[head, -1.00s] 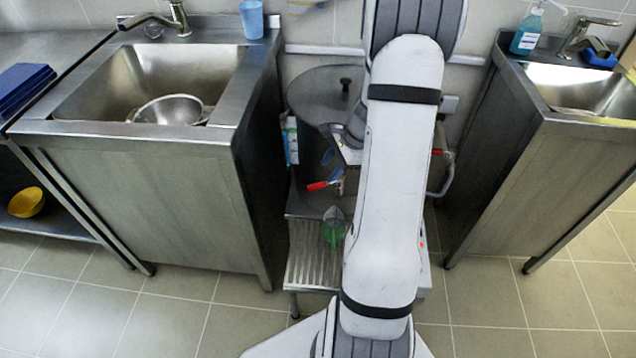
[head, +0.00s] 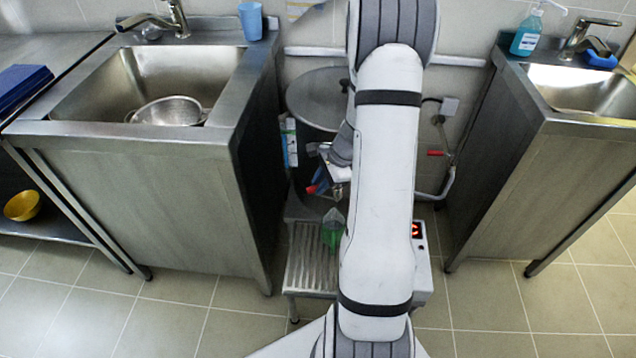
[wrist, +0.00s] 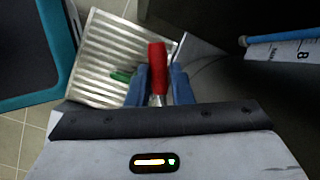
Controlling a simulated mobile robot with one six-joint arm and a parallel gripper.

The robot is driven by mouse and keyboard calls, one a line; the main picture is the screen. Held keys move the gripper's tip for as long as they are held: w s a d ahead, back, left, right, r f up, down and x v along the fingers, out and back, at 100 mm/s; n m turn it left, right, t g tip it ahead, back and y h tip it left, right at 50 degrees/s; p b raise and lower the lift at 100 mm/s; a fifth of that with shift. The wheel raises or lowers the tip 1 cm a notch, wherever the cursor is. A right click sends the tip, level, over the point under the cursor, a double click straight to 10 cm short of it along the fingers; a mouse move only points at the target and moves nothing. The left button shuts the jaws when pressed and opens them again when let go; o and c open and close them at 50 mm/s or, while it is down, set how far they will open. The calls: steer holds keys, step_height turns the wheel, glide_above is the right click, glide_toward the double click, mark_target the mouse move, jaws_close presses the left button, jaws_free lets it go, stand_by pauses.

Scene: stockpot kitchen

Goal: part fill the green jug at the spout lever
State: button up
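The green jug (head: 333,230) stands on the slatted metal stand below the pot, partly hidden by my arm. In the wrist view only a small green part of it (wrist: 122,76) shows, left of my fingers. The red spout lever (wrist: 157,58) lies between my two blue fingers in the wrist view; its red end also shows in the head view (head: 311,189). My gripper (wrist: 160,78) is open around the lever, its fingers close on both sides; contact is not clear. The spout itself is mostly hidden behind my gripper and arm.
The large steel stockpot (head: 312,100) stands behind my arm. Its slatted stand (head: 310,265) has bare room in front of the jug. Sink units flank it left (head: 130,190) and right (head: 560,170). A wall pipe with a red valve handle (head: 437,153) is at right.

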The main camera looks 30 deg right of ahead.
jaws_close()
steer(key=shift+w+d+r+m+t+h+b, duration=0.15)
steer(key=shift+w+m+t+h, duration=0.25)
steer(key=shift+m, duration=0.55)
steer(key=shift+w+d+f+m+t+h+b, duration=0.15)
steer(key=shift+w+m, duration=0.3)
steer(key=shift+m, duration=0.45)
steer(key=shift+w+d+r+m+t+h+b, duration=0.15)
steer(key=shift+w+m+t+h, duration=0.25)
steer(key=shift+m, duration=0.55)
steer(key=shift+w, duration=0.1)
steer(key=shift+o, duration=2.2)
jaws_free()
steer(key=shift+a, duration=0.1)
steer(key=p+v, duration=0.2)
steer(key=v, duration=0.5)
steer(key=shift+r+p, duration=0.3)
